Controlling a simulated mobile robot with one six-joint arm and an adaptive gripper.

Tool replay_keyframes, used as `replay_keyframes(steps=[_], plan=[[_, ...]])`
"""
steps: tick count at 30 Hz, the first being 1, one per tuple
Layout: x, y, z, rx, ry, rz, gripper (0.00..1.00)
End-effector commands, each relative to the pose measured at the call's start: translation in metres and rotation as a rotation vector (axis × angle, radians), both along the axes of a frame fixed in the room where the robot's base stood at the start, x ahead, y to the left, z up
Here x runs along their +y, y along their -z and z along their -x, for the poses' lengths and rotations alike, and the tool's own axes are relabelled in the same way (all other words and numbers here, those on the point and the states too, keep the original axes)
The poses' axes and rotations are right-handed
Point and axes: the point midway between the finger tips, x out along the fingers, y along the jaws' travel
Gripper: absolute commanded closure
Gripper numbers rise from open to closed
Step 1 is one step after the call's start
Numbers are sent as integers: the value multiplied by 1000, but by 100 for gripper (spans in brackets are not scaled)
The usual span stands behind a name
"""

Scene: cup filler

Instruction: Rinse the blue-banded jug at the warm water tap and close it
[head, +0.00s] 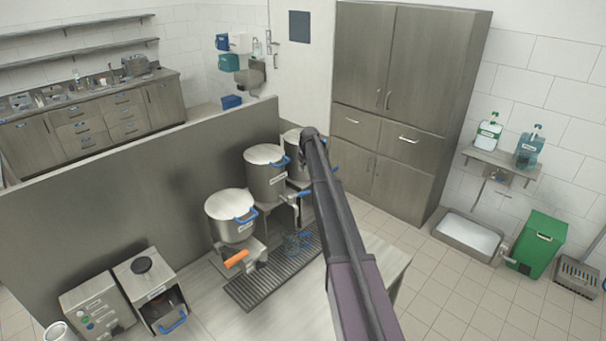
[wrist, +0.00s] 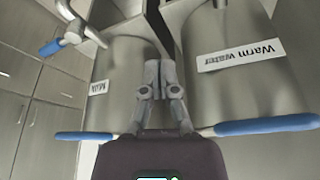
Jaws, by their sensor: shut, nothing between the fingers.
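A clear jug with blue on it (head: 298,243) stands on the drip grate (head: 262,290) in the head view, partly beside my arm; its contents cannot be made out. In the wrist view my gripper (wrist: 157,72) is shut and empty, its fingertips in front of the gap between two steel urns. The urn labelled "Warm water" (wrist: 235,85) is on the right, with its label upside down. The urn labelled "Milk" (wrist: 120,70) is on the left. My gripper is hidden in the head view.
Steel urns with blue handles (head: 231,210) stand in a row behind the grate. An orange tap lever (head: 236,259) sticks out at the nearest urn. A blue-ended tap lever (wrist: 52,47) shows at the milk urn. A grey partition (head: 120,185) stands behind.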

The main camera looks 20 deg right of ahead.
Motion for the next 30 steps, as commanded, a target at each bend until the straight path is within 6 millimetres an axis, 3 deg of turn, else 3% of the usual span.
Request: replay_keyframes(steps=[30], plan=[[4, 76, -27, 0, -1, 0, 100]])
